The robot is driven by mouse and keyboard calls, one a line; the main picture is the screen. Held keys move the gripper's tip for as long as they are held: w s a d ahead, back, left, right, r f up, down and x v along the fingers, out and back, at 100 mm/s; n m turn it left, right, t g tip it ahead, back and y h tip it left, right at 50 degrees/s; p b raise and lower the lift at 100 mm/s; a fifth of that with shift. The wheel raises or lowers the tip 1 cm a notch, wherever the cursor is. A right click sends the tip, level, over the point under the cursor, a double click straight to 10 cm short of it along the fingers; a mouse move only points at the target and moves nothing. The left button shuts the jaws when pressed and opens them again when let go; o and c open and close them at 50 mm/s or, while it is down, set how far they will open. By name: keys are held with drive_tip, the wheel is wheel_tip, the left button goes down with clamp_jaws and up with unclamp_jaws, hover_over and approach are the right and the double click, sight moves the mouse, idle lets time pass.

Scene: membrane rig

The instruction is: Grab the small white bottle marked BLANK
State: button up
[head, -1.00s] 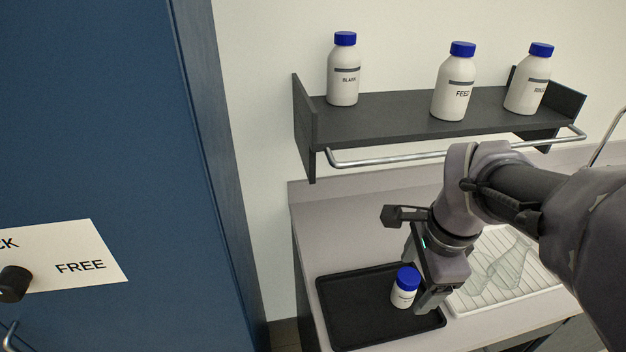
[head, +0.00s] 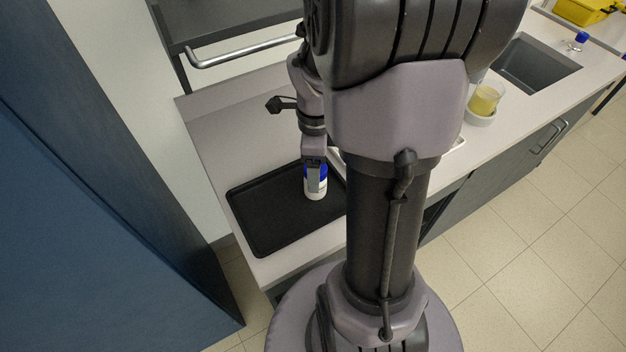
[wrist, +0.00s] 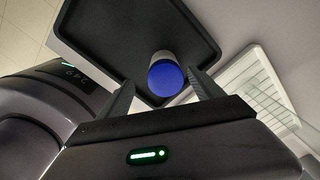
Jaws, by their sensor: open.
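A small white bottle (head: 316,195) with a blue cap stands upright on the black tray (head: 262,218) in the head view, near the tray's right side. Its label cannot be read now. In the wrist view its blue cap (wrist: 165,79) shows between the two fingers of my gripper (wrist: 161,76), one on each side. The fingers are apart and the jaws are open. In the head view my gripper (head: 315,178) is right at the bottle, and a finger covers part of it.
The blue cabinet (head: 70,210) stands at the left. A wall shelf's metal rail (head: 240,52) is above the counter. A white ribbed drainer (wrist: 262,88) lies beside the tray. A beaker of yellow liquid (head: 485,98) and a sink (head: 535,66) are to the right. The tray's left part is clear.

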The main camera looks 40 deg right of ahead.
drive_tip(key=f, duration=0.1)
drive_tip(key=f+b, duration=0.1)
drive_tip(key=f, duration=0.1)
drive_tip(key=f+b, duration=0.1)
drive_tip(key=f, duration=0.1)
drive_tip(key=shift+w+d+f, duration=0.2)
drive_tip(key=shift+d+f, duration=0.05)
drive_tip(key=shift+d, duration=0.15)
drive_tip(key=shift+r, duration=0.15)
drive_tip(key=c, duration=1.6)
